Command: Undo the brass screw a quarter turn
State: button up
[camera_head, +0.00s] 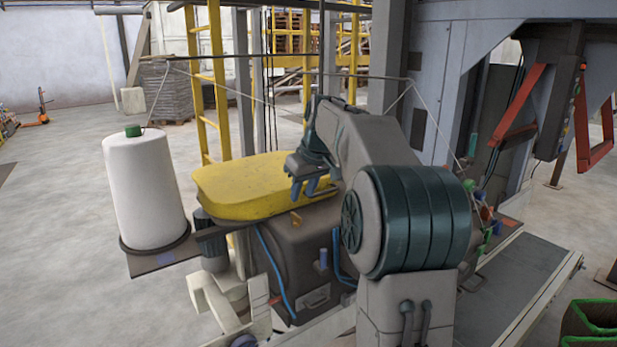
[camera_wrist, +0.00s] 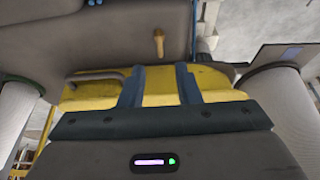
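The brass screw (camera_head: 296,219) sits on the dark sewing-head housing (camera_head: 297,252), just below the edge of the yellow cover (camera_head: 255,187). It is small, with a wider end. The wrist view shows the brass screw (camera_wrist: 158,42) upright against the housing, beyond my fingertips and roughly centred between them. My gripper (camera_head: 304,195) is above the screw in the head view, over the right end of the yellow cover. In the wrist view my gripper (camera_wrist: 160,70) has its two fingers apart with nothing between them. It is not touching the screw.
A white thread cone (camera_head: 147,190) stands on a plate at the left. Blue hoses (camera_head: 272,270) run down the housing. A metal handle (camera_wrist: 95,76) shows left of my fingers in the wrist view. A conveyor (camera_head: 515,290) lies at the right, and a yellow frame (camera_head: 205,80) stands behind.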

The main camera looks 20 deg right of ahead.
jog(key=v, duration=0.6)
dwell(0.3)
jog(key=s+a+f+m, duration=0.1)
jog(key=s+a+f, duration=0.4)
jog(key=s+a, duration=0.5)
jog(key=s+a+f, duration=0.2)
jog(key=s+f, duration=0.5)
jog(key=s, duration=0.2)
jog(key=s+a+f+m+h, duration=0.1)
jog(key=s+a+f, duration=0.1)
jog(key=s+f, duration=0.5)
jog(key=s, duration=0.3)
jog(key=shift+g, duration=0.4)
jog(key=shift+s+a, duration=0.1)
jog(key=shift+s, duration=0.05)
jog(key=shift+c, duration=0.3)
